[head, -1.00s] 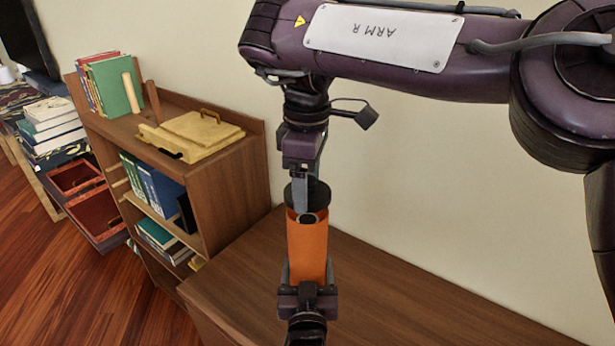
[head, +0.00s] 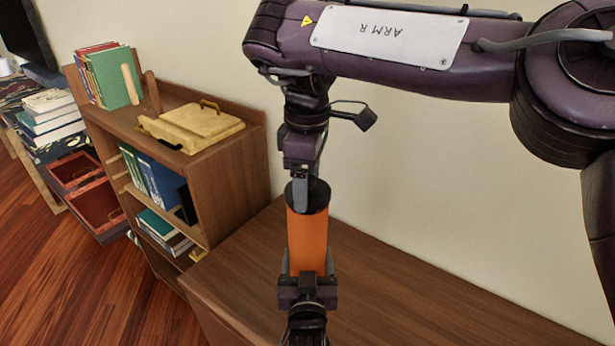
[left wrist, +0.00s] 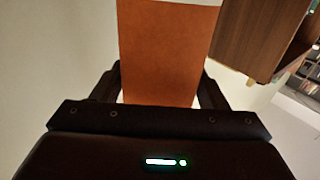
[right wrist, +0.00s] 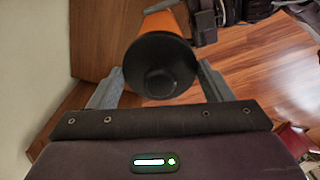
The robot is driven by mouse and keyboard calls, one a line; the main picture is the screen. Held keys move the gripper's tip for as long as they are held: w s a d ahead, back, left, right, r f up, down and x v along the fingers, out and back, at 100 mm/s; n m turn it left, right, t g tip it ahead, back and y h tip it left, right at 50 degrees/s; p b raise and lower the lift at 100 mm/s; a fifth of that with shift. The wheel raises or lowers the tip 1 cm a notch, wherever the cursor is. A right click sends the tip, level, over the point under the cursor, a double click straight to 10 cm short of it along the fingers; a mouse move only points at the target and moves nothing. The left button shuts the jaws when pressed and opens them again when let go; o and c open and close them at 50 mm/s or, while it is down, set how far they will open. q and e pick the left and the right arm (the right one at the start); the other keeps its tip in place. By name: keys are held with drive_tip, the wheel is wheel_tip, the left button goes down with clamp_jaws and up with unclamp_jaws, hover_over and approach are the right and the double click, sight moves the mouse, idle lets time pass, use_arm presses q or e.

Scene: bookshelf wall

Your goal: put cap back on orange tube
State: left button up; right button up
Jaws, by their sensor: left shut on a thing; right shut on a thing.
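The orange tube (head: 307,242) stands upright in the middle of the head view. My left gripper (head: 307,268) is shut on its lower part, and the tube also fills the middle of the left wrist view (left wrist: 166,50). The black cap (head: 319,194) sits at the tube's top end with no gap visible between them. My right gripper (head: 306,192) comes from above and is shut on the cap. In the right wrist view the round cap (right wrist: 160,64) lies between the fingers, with the tube behind it. Whether the cap is fully seated cannot be told.
A brown wooden surface (head: 400,302) lies behind and right of the tube. A bookshelf (head: 228,180) with books and a yellow case (head: 200,128) stands at left. Open red drawers (head: 95,208) are farther left. A plain wall rises behind.

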drive_tip(key=shift+f, duration=0.65)
drive_tip(key=o, duration=1)
drive_tip(key=shift+o, duration=0.2)
drive_tip(key=shift+r, duration=0.15)
wheel_tip(320, 180, up, 7)
drive_tip(key=shift+r, duration=0.15)
use_arm(q)
drive_tip(key=o, duration=1.5)
drive_tip(key=shift+c, duration=0.2)
drive_tip(key=shift+s, duration=0.1)
